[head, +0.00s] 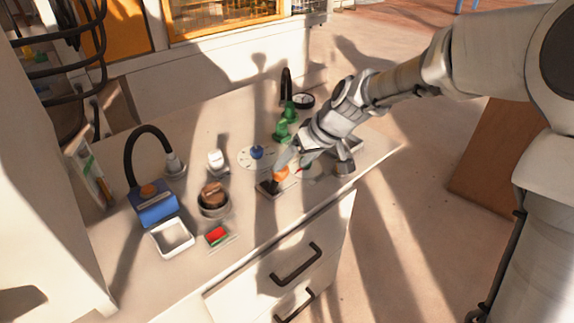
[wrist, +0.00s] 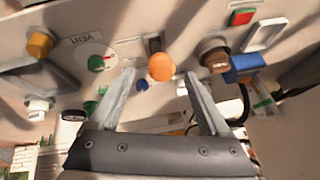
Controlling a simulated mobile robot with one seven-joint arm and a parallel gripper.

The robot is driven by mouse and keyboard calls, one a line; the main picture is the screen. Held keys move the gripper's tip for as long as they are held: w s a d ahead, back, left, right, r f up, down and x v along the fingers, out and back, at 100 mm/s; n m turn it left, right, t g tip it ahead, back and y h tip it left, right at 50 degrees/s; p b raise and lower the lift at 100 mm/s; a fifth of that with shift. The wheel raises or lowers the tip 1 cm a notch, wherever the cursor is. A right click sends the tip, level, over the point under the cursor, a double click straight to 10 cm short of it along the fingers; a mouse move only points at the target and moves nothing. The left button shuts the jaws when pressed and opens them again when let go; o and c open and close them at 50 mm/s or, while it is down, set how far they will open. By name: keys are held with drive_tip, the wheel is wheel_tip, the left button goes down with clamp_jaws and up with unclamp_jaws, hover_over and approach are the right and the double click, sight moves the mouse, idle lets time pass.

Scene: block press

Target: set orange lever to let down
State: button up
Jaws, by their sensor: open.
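The orange lever's round knob (head: 280,173) stands at a dark slotted plate (head: 268,188) near the counter's front edge. In the wrist view the orange knob (wrist: 162,67) sits between and just beyond my fingertips, with a dark slot (wrist: 154,45) behind it. My gripper (head: 291,160) is open, its two fingers (wrist: 159,76) on either side of the knob with gaps showing. I cannot tell whether either finger touches it. My gripper partly hides the lever in the head view, and the lever's shaft is not clear.
A round dial marked VENT (wrist: 97,63) is beside the lever. A blue-knobbed dial (head: 256,153) and green valve (head: 282,130) stand behind it. A brown-topped round part (head: 213,198), red button (head: 217,235), white tray (head: 172,238) and blue box (head: 153,207) are to the left.

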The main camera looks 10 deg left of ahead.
drive_tip(key=p+v, duration=0.3)
drive_tip(key=v, duration=0.9)
drive_tip(key=shift+r, duration=0.25)
drive_tip(key=shift+s+d, duration=0.1)
drive_tip(key=shift+s, duration=0.05)
